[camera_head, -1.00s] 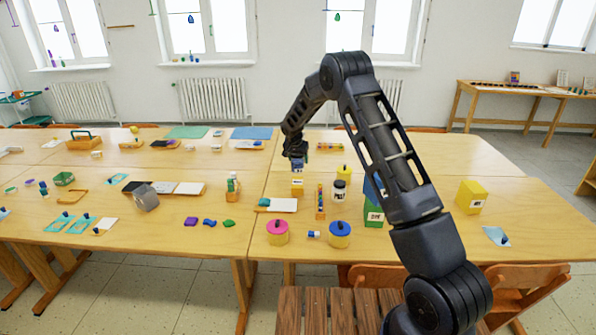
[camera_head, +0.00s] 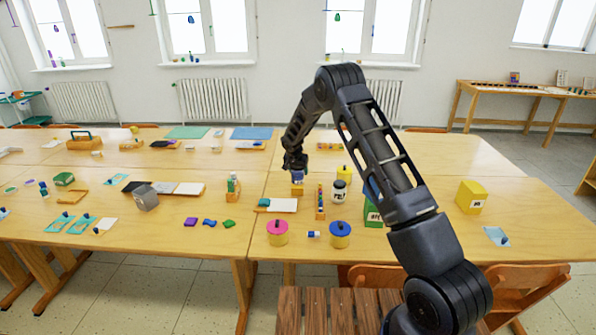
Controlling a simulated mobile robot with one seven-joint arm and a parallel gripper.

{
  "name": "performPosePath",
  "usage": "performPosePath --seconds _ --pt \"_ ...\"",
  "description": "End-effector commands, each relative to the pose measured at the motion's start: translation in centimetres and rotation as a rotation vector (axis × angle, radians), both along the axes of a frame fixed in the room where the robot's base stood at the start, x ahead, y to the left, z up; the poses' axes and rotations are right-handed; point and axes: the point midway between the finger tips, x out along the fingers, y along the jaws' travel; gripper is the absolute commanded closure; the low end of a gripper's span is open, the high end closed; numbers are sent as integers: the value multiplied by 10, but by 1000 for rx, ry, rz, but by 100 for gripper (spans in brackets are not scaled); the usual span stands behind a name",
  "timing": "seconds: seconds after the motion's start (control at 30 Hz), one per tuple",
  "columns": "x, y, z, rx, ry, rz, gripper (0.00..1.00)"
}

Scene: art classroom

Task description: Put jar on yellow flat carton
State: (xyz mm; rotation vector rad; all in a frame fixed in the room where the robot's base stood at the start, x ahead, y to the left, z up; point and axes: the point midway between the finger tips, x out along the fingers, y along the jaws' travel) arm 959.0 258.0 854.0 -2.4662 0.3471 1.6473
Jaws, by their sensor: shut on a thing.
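My gripper (camera_head: 296,167) points down above the middle of the near right table. It is shut on a small blue jar (camera_head: 297,178), partly hidden by the fingers. A small yellow carton (camera_head: 297,191) is directly under the jar. The jar's lower end is at or just above the carton's top; I cannot tell whether they touch.
A white jar with a black lid (camera_head: 339,192) and a yellow bottle (camera_head: 344,173) stand to the right. A coloured upright block (camera_head: 319,203) is close in front. Pink (camera_head: 277,234) and blue-lidded (camera_head: 340,236) tubs stand nearer. A green box (camera_head: 373,216) is partly behind my arm.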

Motion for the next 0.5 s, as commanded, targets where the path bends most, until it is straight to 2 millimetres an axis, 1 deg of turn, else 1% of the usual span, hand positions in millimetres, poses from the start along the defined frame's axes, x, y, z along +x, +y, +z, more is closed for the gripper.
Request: performPosePath --seconds 0.03,0.13,0.4,0.5 --pt "0 0 -1 0 0 0 33" --pt "0 0 -1 0 0 0 13" --pt "0 0 0 0 0 0 13" --pt "0 0 3 1 0 0 13"
